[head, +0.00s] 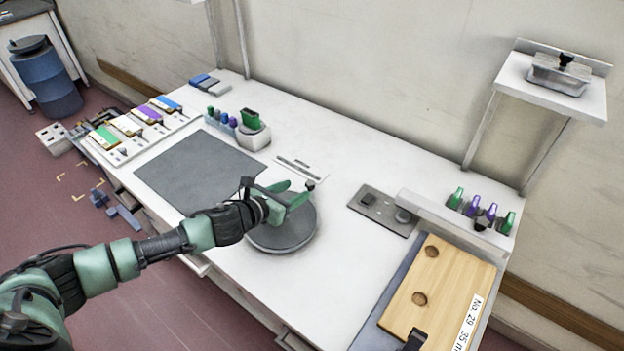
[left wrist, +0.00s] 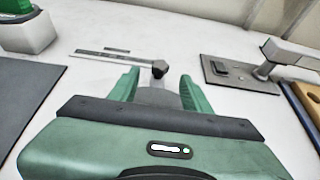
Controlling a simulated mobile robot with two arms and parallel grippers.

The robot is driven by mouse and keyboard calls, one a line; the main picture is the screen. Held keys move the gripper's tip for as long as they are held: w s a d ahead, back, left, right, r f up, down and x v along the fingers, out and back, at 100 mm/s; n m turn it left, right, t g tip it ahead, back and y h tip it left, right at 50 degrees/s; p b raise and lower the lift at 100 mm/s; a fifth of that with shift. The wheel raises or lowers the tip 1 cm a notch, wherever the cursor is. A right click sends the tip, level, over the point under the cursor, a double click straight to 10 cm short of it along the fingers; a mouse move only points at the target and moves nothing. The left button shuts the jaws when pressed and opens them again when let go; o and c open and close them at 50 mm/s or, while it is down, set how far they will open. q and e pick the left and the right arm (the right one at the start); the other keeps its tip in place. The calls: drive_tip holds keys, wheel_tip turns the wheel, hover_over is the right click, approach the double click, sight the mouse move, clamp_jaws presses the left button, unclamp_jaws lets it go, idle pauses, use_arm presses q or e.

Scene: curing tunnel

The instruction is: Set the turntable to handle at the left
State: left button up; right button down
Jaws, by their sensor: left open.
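The turntable (head: 284,240) is a round grey disc on the white bench, partly hidden under my left gripper in the head view. A dark knob (left wrist: 160,68) on a grey stem, apparently its handle, shows just beyond my fingertips in the left wrist view. In the head view a small dark knob (head: 310,184) shows at the far side of the disc. My left gripper (head: 297,190) is open above the disc, its green fingers (left wrist: 160,76) on either side of the grey stem. I cannot tell whether they touch it. My right gripper is not in view.
A dark mat (head: 198,172) lies left of the turntable. A grey plate (head: 382,210) with small fittings and a wooden board (head: 445,285) lie to the right. A flat scale strip (head: 300,169) lies behind. A green-topped holder (head: 252,130) stands behind the mat.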

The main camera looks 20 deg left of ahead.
sight(309, 184)
use_arm(q)
drive_tip(key=x, duration=0.3)
drive_tip(key=shift+w+d+r, duration=0.1)
drive_tip(key=shift+w, duration=0.05)
drive_tip(key=shift+p+x, duration=0.3)
drive_tip(key=shift+x, duration=0.8)
drive_tip(key=shift+w+f, duration=0.2)
drive_tip(key=shift+f, duration=0.05)
drive_tip(key=shift+w+d, duration=0.1)
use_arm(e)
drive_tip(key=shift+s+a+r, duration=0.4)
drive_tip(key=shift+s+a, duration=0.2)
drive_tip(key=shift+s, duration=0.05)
use_arm(q)
drive_tip(key=c, duration=1)
clamp_jaws()
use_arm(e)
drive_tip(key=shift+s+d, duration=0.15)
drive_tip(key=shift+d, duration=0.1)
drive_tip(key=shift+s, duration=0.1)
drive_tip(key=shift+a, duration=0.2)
